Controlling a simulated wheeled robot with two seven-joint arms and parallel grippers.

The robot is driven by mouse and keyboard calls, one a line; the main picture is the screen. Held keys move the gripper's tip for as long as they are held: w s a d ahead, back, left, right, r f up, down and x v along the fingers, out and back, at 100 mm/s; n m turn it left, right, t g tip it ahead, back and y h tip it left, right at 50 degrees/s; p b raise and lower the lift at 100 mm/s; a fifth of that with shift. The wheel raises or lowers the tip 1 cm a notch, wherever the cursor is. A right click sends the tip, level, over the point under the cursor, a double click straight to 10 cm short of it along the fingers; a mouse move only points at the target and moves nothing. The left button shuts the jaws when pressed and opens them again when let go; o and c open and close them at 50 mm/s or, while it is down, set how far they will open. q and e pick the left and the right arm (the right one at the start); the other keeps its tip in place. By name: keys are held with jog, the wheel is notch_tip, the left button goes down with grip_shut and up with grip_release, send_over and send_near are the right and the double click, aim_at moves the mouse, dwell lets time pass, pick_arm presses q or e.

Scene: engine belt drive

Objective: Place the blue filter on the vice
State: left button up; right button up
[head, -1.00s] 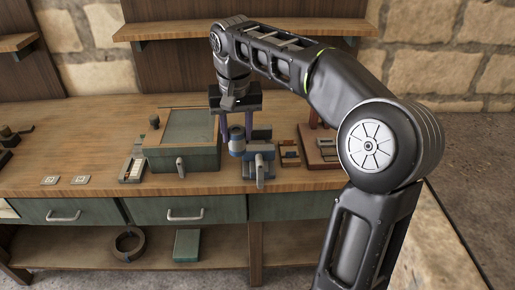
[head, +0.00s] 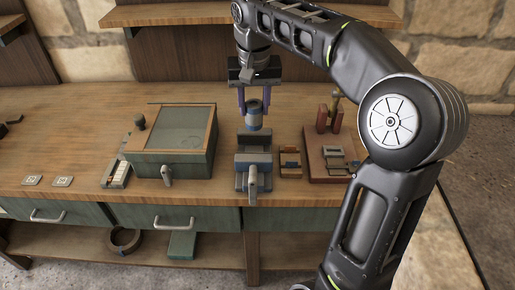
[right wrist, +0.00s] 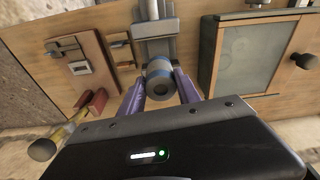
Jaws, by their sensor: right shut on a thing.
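The blue filter (head: 254,117) is a small upright cylinder with a blue band and a dark hole in its grey top. My right gripper (head: 254,107) is shut on it, with one purple finger on each side. In the right wrist view the filter (right wrist: 158,72) sits between the fingers. The blue-grey vice (head: 254,160) stands near the bench's front edge, its handle facing forward. The filter is in line with the vice, at its back end in the head view. I cannot tell whether they touch. My left gripper is not in view.
A green box with a framed glass lid (head: 170,140) stands left of the vice. A small wooden block (head: 290,162) and a red-brown fixture board (head: 325,155) stand close on its right. The wooden bench (head: 75,140) is mostly clear at left.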

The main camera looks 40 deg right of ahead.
aim_at(254, 125)
jog(key=shift+a, duration=0.15)
jog(key=shift+f, duration=3.15)
jog(key=shift+f, duration=1.85)
jog(key=shift+f, duration=0.1)
jog(key=o, duration=1.1)
jog(key=shift+c, duration=0.2)
jog(key=r, duration=0.4)
jog(key=s+r, duration=0.1)
jog(key=r, duration=0.7)
jog(key=shift+s+a+p, duration=0.25)
jog(key=shift+a+p, duration=0.05)
jog(key=shift+a, duration=0.05)
